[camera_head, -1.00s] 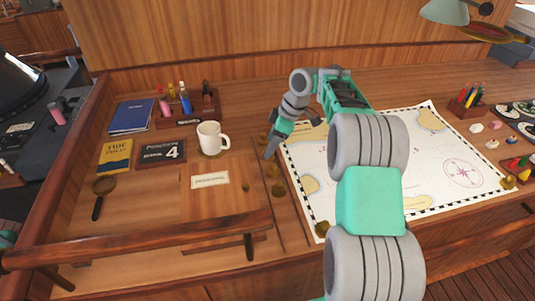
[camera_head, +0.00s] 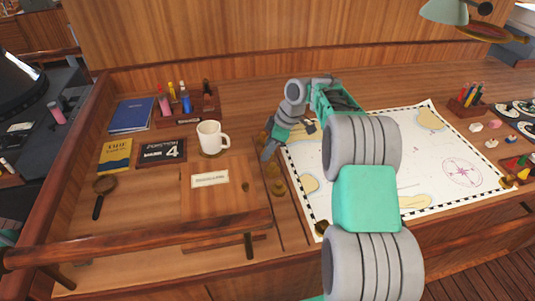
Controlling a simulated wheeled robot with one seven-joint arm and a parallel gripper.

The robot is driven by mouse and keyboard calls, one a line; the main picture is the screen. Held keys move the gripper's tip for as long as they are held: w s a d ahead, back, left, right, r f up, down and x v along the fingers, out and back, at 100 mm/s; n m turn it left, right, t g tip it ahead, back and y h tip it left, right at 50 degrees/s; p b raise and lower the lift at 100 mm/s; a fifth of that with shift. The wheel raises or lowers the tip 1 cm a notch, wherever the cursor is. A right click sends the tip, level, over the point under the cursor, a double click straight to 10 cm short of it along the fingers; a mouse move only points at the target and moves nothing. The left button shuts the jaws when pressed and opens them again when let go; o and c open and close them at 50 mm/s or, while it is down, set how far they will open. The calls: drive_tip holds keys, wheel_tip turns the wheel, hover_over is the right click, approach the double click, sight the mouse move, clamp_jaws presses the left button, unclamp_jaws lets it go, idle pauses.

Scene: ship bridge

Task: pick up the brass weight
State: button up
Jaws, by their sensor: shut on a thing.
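My gripper (camera_head: 268,153) points down at this row, left of the chart's edge. It is shut on a brass weight, which the fingers largely hide. I cannot tell whether the held weight is clear of the desk.
The chart (camera_head: 340,185) lies under my arm. A white mug (camera_head: 211,137) stands close to the left of my gripper. A front rail (camera_head: 140,240) borders the desk.

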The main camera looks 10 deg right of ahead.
clamp_jaws()
drive_tip(key=shift+r, duration=0.15)
